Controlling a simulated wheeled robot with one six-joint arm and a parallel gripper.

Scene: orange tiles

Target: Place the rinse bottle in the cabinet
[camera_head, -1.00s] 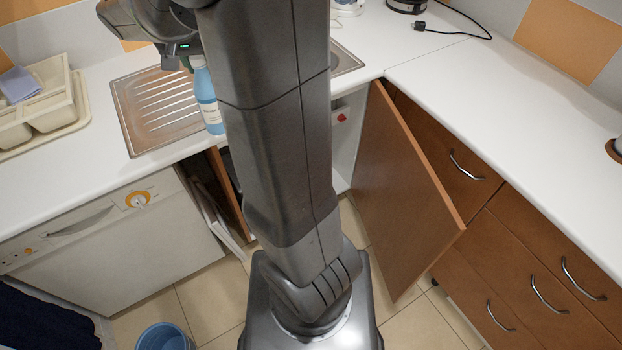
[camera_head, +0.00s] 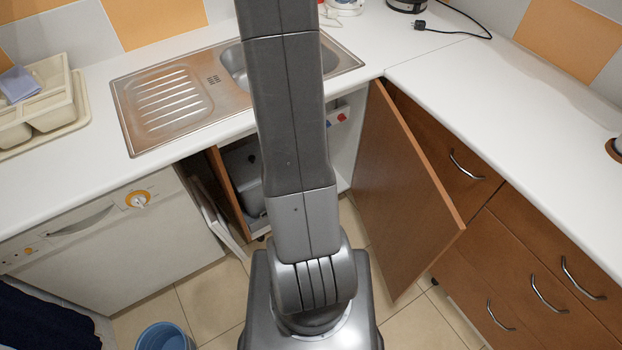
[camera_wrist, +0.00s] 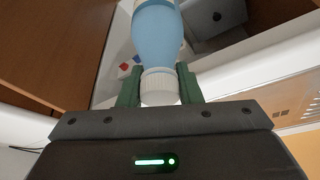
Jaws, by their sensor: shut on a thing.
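The rinse bottle (camera_wrist: 157,38) is light blue with a white ribbed cap. It shows in the wrist view, its far end cut off by the top edge. My gripper (camera_wrist: 160,86) is shut on it at the cap, with a green finger on each side. In the head view, my arm hides the bottle and gripper. The cabinet under the sink stands open; its white inner wall (camera_head: 344,152) shows right of my arm. Its brown right door (camera_head: 405,195) is swung wide, and its left door (camera_head: 229,193) is open too. My arm covers the middle of the opening.
A dark grey bin (camera_head: 243,178) is inside the cabinet on the left; it also shows in the wrist view (camera_wrist: 212,18). Red and blue knobs (camera_head: 341,118) are at the cabinet's back right. The steel sink (camera_head: 170,95) and white counter are above. A blue bucket (camera_head: 165,337) stands on the floor.

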